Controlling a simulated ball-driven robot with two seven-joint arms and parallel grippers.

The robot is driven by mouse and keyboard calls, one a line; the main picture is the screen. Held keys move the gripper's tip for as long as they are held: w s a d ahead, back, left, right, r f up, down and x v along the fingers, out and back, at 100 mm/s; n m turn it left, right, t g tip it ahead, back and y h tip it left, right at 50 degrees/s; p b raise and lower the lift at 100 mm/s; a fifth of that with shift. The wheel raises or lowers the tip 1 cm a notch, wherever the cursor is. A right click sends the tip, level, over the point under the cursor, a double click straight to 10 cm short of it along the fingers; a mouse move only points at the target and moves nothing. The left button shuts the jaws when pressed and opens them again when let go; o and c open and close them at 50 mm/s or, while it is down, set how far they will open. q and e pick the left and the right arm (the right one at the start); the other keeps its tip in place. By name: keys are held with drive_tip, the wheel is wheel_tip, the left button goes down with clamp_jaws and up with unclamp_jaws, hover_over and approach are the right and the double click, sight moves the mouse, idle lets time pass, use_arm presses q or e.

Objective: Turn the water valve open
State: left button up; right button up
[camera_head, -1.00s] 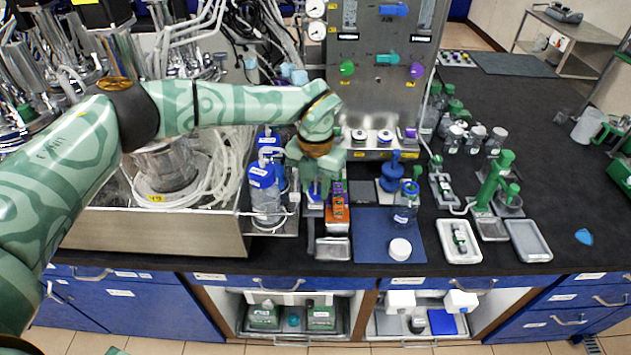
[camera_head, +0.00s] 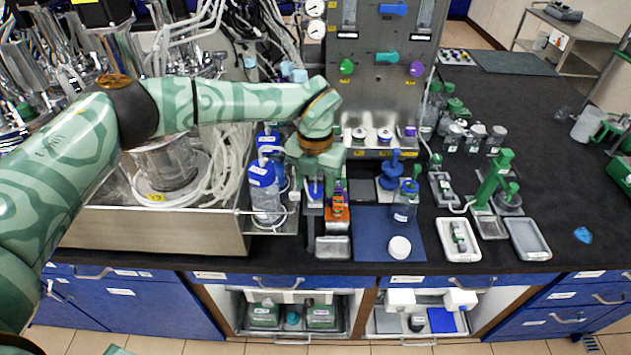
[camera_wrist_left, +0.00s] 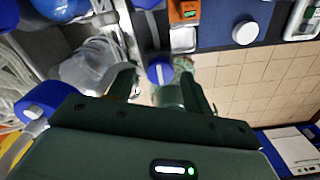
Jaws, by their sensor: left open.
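My left gripper (camera_head: 317,190) points down over the bench at the front of the steel panel. Its jaws are open. A small blue-topped fitting (camera_head: 316,188) shows between the fingers. In the left wrist view the gripper (camera_wrist_left: 155,68) has its fingers either side of a round blue top (camera_wrist_left: 160,72), with no clear contact. The steel panel carries a blue handle (camera_head: 393,9), a green knob (camera_head: 347,66), a teal knob (camera_head: 387,58) and a purple knob (camera_head: 416,69). I cannot read a label that marks the water valve. My right gripper is out of view.
A blue-capped bottle (camera_head: 264,190) stands close left of the gripper. An orange box (camera_head: 337,214) and a grey tray (camera_head: 332,247) sit just right and in front. A blue mat (camera_head: 375,232) holds a jar and a white lid (camera_head: 399,247).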

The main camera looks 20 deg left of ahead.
sight(316, 189)
use_arm(q)
wheel_tip(316, 189, up, 16)
idle(0.3)
